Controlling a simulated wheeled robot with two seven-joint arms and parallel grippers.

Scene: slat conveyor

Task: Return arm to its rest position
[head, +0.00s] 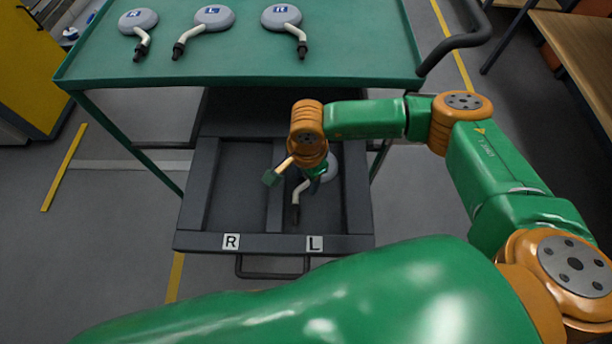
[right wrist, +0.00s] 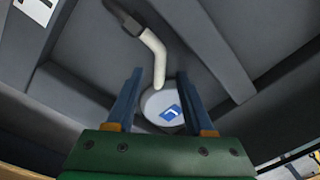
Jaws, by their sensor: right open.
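My right gripper (head: 316,178) is over the right compartment, marked L, of a dark two-compartment tray (head: 205,242). In the right wrist view the right gripper (right wrist: 159,76) is open, with its fingers apart. A grey round part with a blue L label (right wrist: 163,106) lies between and beyond the fingers. Its white bent stem ends in a dark tip. In the head view this part (head: 299,195) lies in the L compartment, its disc partly hidden by my wrist. I cannot tell whether the fingers touch it. My left gripper is not in view.
A green table (head: 240,60) behind the tray holds three similar parts: an R one (head: 138,20), an L one (head: 214,17) and another R one (head: 281,15). The tray's left compartment (head: 237,185), marked R, is empty. A wooden bench (head: 580,40) is at right.

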